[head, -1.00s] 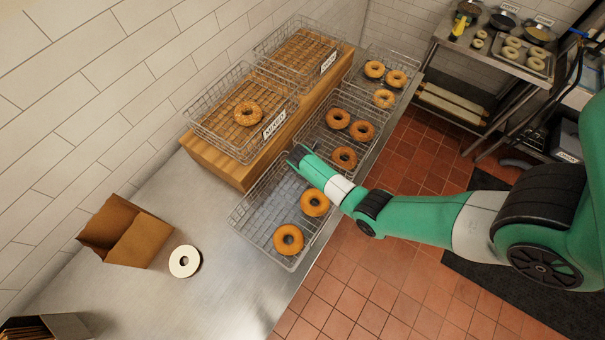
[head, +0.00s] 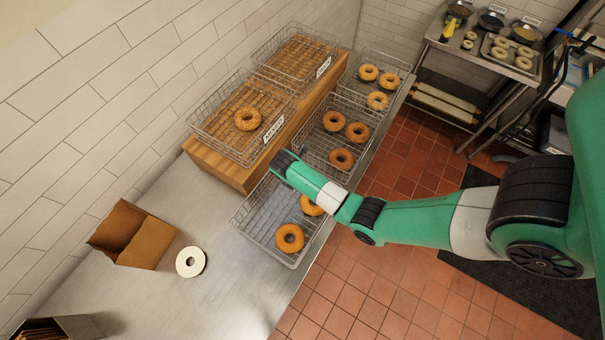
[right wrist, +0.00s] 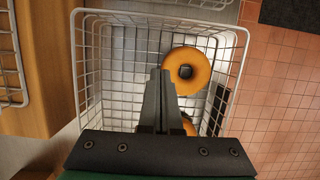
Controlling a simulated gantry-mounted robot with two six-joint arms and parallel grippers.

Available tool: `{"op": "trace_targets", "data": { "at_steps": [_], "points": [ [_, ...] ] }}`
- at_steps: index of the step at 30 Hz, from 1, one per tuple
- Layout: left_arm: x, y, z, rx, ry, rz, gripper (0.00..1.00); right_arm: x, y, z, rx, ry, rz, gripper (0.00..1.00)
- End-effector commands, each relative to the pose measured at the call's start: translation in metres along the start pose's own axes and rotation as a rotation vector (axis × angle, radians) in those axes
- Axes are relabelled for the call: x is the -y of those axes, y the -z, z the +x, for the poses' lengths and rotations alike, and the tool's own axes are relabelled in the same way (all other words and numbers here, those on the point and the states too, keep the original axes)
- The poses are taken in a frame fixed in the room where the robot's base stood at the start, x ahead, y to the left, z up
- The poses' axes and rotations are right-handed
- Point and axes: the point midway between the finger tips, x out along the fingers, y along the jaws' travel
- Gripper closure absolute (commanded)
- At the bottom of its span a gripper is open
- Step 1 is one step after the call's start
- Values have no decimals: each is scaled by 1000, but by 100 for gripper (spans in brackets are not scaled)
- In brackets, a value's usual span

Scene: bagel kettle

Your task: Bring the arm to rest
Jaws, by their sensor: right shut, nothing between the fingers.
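My right arm reaches in from the right in the head view, and its gripper (head: 284,160) is above the far end of the nearest wire basket (head: 247,221). In the right wrist view the gripper (right wrist: 160,75) is shut and empty, its fingers together over the same basket (right wrist: 105,60). Two bagels lie in that basket. One bagel (head: 290,238) is clear in the head view and the other (head: 311,205) is partly hidden by my arm. In the wrist view one bagel (right wrist: 187,70) shows beside the fingertips. My left gripper is not in view.
A wire basket with one bagel (head: 247,118) stands on a wooden riser (head: 215,170) beside the wall. More bagel baskets (head: 340,162) line the counter behind. A cardboard box (head: 133,236) and a white ring (head: 190,262) sit at the left. The tiled floor lies right of the counter.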

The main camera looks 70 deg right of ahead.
Motion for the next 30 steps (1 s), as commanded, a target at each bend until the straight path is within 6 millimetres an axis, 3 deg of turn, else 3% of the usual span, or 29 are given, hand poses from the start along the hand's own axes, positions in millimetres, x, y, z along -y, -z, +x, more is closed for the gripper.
{"op": "trace_targets", "data": {
  "at_steps": [4, 17, 20, 23, 24, 26, 30],
  "points": [
    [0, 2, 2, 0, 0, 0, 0, 0, 0, -16, 0, -1, -1, 100],
    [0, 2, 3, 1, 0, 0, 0, 0, 1, -18, 0, 0, -2, 100],
    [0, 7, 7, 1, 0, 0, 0, -10, 5, -33, 1, -24, -20, 100],
    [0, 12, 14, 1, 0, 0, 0, -42, 10, -72, 3, -110, -36, 100],
    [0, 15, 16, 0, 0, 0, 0, -59, 5, -94, 28, -163, -30, 100],
    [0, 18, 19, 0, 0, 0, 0, -86, -13, -132, 107, -266, -3, 100],
    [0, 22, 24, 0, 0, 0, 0, -143, -64, -229, 344, -558, 58, 100]
  ]
}}
